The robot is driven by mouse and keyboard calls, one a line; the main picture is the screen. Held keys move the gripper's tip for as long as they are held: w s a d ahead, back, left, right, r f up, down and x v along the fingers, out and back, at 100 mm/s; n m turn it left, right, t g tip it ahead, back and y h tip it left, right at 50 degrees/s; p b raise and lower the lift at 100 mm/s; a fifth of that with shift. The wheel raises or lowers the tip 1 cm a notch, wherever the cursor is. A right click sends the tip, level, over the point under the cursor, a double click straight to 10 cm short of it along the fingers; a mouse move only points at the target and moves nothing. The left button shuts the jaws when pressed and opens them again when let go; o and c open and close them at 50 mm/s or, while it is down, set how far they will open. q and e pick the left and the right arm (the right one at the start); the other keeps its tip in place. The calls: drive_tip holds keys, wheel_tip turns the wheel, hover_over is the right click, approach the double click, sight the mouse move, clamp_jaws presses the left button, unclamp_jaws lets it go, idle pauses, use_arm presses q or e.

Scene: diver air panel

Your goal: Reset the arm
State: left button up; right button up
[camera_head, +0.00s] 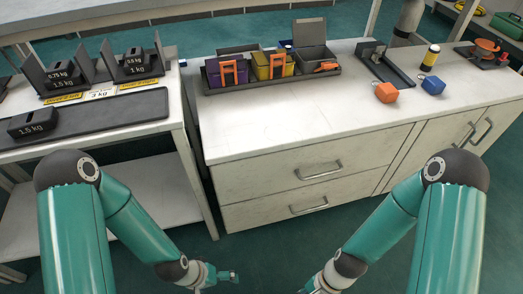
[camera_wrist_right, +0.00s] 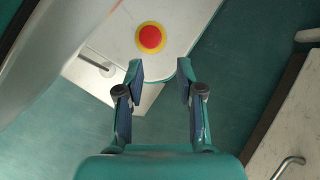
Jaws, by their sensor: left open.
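My left gripper (camera_head: 228,277) hangs low at the bottom of the head view, in front of the drawer cabinet and below its top. It is open and empty. My right arm reaches down on the other side, and its gripper is mostly cut off by the bottom edge of the head view. In the right wrist view my right gripper (camera_wrist_right: 160,72) has its two fingers spread apart with nothing between them. Both grippers are apart from the benches and hold nothing.
A bench with weights (camera_head: 33,122) stands left. Green floor (camera_head: 270,255) lies open between my arms.

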drive_tip(key=w+f+n+t, duration=0.1)
drive_tip(key=w+n+t, duration=0.3)
drive_tip(key=w+n, duration=0.3)
wheel_tip(320, 180, up, 34)
drive_tip(key=n+p, duration=0.2)
drive_tip(key=p, duration=3.2)
drive_tip(key=shift+s+d+r+h+p, duration=0.25)
drive_tip(key=shift+s+d+h+p, duration=0.05)
drive_tip(key=shift+d, duration=0.15)
